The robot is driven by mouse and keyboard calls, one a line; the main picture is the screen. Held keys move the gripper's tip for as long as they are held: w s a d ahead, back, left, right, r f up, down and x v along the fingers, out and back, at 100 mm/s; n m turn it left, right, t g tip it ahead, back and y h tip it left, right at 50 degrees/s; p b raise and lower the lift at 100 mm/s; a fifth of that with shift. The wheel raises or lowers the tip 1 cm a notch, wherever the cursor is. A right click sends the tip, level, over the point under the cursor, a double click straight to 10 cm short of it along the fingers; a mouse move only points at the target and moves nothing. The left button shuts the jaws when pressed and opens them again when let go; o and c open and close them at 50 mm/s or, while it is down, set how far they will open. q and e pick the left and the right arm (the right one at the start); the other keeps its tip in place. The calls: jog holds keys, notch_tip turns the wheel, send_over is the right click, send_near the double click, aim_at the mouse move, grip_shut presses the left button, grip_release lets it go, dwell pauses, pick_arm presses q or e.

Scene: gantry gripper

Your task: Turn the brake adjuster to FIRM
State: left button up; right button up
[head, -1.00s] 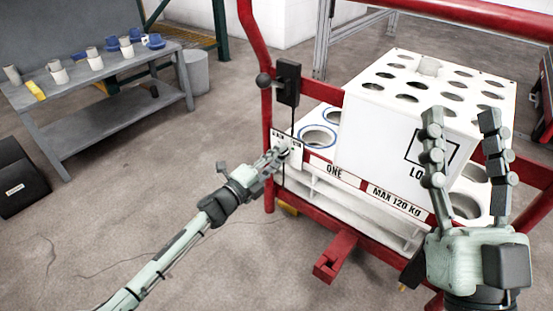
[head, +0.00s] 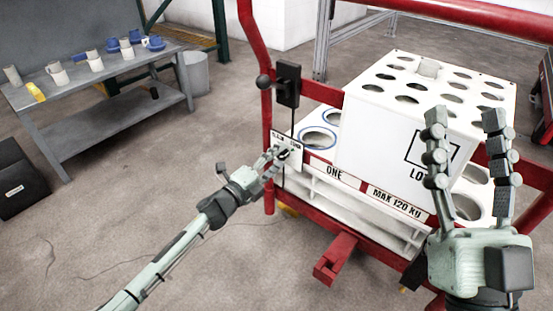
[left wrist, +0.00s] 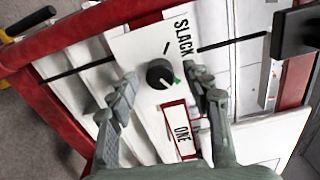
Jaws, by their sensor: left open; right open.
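The brake adjuster is a round black knob (left wrist: 160,73) on a white plate (left wrist: 135,48) marked SLACK. My left gripper (head: 275,158) is at the plate, open. In the left wrist view the fingers of my left gripper (left wrist: 167,88) are on either side of the knob, apart from it. My right gripper (head: 466,115) is open and empty, pointing up before the white box.
The red cart frame (head: 266,120) surrounds a white box with holes (head: 385,125). A black lever with a ball end (head: 287,85) sits above the plate. A red bar (head: 335,257) juts out low in front. A grey bench (head: 115,80) with mugs stands left; floor between is clear.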

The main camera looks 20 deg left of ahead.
pick_arm(q)
jog(key=shift+s, duration=0.1)
jog(key=v, duration=1.2)
